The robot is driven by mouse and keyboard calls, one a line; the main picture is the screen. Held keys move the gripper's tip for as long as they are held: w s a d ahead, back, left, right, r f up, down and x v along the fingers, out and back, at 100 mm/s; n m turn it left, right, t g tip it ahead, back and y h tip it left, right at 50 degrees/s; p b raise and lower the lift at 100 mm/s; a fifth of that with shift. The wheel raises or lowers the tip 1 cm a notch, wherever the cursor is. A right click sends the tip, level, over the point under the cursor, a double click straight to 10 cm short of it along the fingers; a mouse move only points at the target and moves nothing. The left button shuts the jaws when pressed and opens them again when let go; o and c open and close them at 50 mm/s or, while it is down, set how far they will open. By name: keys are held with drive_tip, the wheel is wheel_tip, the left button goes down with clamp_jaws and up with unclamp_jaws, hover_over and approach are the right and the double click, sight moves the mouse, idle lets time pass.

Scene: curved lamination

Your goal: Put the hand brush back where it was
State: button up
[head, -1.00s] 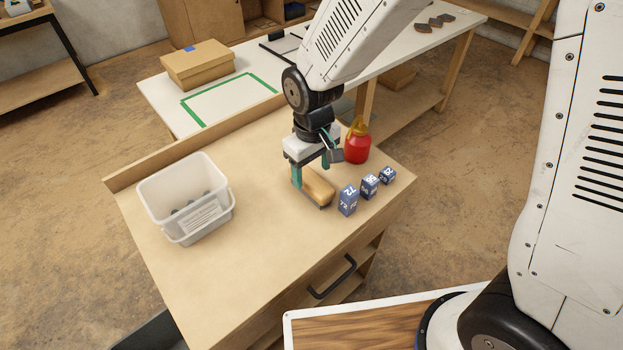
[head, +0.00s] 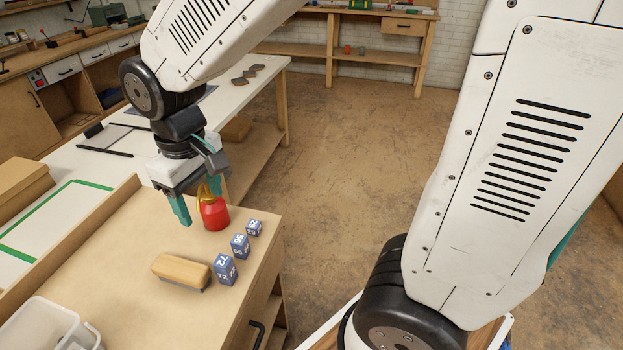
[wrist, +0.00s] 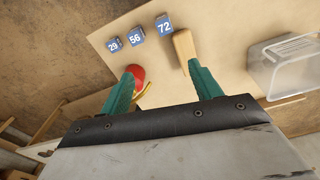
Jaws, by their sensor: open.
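The hand brush (head: 181,269) has a plain wooden back and lies on the wooden bench top (head: 130,245), beside the block marked 72. It also shows in the wrist view (wrist: 183,46), just beyond one fingertip. My gripper (head: 200,208) is open and empty, raised above the bench behind the brush and apart from it. In the wrist view its two green fingers (wrist: 158,82) are wide apart. The red bottle (head: 214,213) with a yellow top stands close to one finger.
Blue numbered blocks, 72 (head: 226,270), 56 (head: 241,246) and 29 (head: 254,228), stand in a row right of the brush. A clear plastic bin (head: 45,325) is at the lower left. A white table (head: 110,165) with a green-taped rectangle stands behind the bench's raised edge.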

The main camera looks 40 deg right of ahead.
drive_tip(key=s+d+r+m, duration=0.2)
drive_tip(key=s+d+r, duration=0.1)
drive_tip(key=s+d, duration=0.3)
drive_tip(key=s+d+r+m, duration=0.2)
drive_tip(key=s+d+r, duration=0.2)
drive_tip(key=s, duration=0.6)
drive_tip(key=d, duration=0.2)
drive_tip(key=shift+s+d+m+t, duration=0.15)
drive_tip(key=shift+d+m+t, duration=0.25)
